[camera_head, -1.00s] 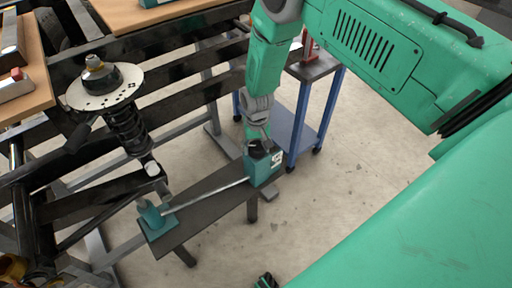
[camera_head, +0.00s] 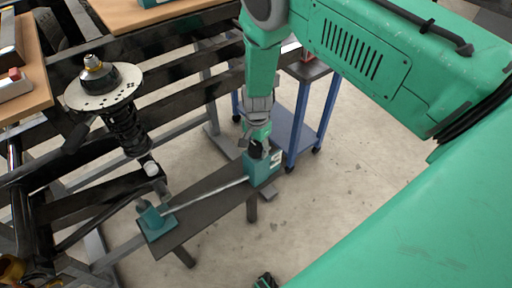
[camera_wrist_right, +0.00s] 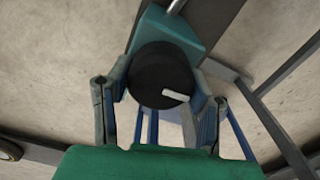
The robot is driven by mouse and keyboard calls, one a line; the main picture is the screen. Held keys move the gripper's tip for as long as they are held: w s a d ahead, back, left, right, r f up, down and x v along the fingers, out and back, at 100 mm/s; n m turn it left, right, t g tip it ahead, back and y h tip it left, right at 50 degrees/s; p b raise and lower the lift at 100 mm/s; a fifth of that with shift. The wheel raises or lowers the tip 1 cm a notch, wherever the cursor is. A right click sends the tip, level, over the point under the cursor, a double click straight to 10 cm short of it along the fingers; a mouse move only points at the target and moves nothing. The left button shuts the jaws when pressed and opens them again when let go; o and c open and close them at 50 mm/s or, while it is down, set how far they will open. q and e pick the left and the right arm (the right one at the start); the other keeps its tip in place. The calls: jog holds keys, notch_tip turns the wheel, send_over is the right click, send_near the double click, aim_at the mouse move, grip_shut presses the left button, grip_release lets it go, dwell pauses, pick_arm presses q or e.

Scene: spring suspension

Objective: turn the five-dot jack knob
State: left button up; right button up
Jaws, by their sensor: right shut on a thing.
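The jack's teal box (camera_head: 265,167) stands at the right end of a dark bench, with a small white label on its side. I cannot count any dots on it. The black round knob (camera_wrist_right: 158,70) is on the box, with a white pointer mark at its near right edge. My right gripper (camera_head: 258,150) comes down from above and is shut on the knob. In the right wrist view its two fingers (camera_wrist_right: 163,84) lie on the left and right sides of the knob. In the head view the gripper mostly hides the knob.
A metal rod (camera_head: 210,194) runs from the box to a teal base (camera_head: 156,220) at the bench's left end. A spring strut (camera_head: 125,125) and a black frame stand at left. A blue-legged cart (camera_head: 300,125) is behind the box. The floor at right is clear.

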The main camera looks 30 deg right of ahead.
aim_at(256, 144)
jog(key=shift+w+d+r+m, duration=0.1)
jog(key=shift+w+r+m, duration=0.2)
jog(key=shift+m, duration=0.3)
jog(key=o, duration=1)
jog(key=shift+o, duration=0.8)
jog(key=shift+f, duration=0.1)
jog(key=shift+s+f, duration=0.1)
notch_tip(256, 144, up, 12)
